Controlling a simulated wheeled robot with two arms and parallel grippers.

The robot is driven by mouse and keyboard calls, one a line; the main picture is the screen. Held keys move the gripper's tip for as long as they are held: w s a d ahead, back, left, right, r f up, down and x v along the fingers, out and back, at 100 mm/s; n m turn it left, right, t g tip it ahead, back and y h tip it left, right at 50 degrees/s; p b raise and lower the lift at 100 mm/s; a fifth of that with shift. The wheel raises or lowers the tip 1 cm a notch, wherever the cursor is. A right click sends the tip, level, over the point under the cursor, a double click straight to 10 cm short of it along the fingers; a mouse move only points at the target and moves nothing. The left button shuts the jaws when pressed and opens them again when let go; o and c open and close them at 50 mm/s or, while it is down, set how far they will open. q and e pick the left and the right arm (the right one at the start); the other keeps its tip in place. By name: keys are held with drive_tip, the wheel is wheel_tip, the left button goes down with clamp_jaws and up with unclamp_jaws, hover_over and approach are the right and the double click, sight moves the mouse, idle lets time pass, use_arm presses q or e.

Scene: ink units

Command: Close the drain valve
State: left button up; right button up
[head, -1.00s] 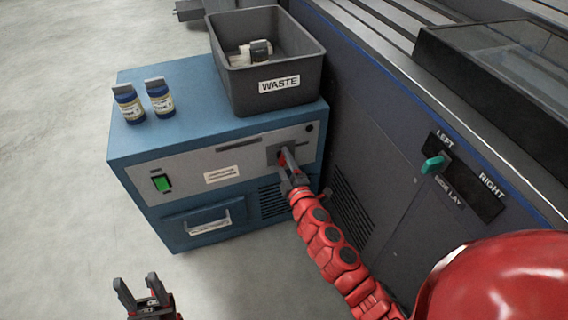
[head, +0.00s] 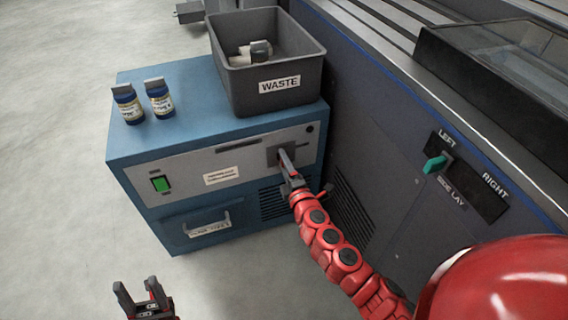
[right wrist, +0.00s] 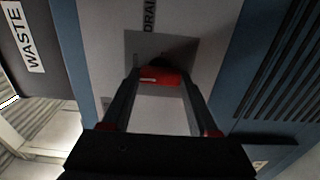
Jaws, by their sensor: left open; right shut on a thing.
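The drain valve's red handle (right wrist: 160,76) sits on a grey plate (right wrist: 185,48) under the partly visible word DRAIN in the right wrist view. My right gripper (right wrist: 158,84) is shut on the red handle, one finger on each side. In the head view my right gripper (head: 286,160) is at the valve plate on the upper right of the blue cabinet's front, and it hides the handle. My left gripper (head: 142,292) is open and empty, low in the picture, in front of the cabinet and apart from it.
The blue cabinet (head: 180,85) carries a grey WASTE bin (head: 240,92) with white items inside and two blue bottles (head: 128,104). A green switch (head: 160,184) and a drawer handle (head: 209,228) are on its front. A dark machine with a teal side-lay lever (head: 435,164) stands right.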

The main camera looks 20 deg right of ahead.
drive_tip(key=o, duration=1.4)
drive_tip(key=shift+c, duration=0.2)
drive_tip(key=s+p, duration=0.2)
drive_tip(key=s, duration=1.5)
drive_tip(key=shift+s+d, duration=0.25)
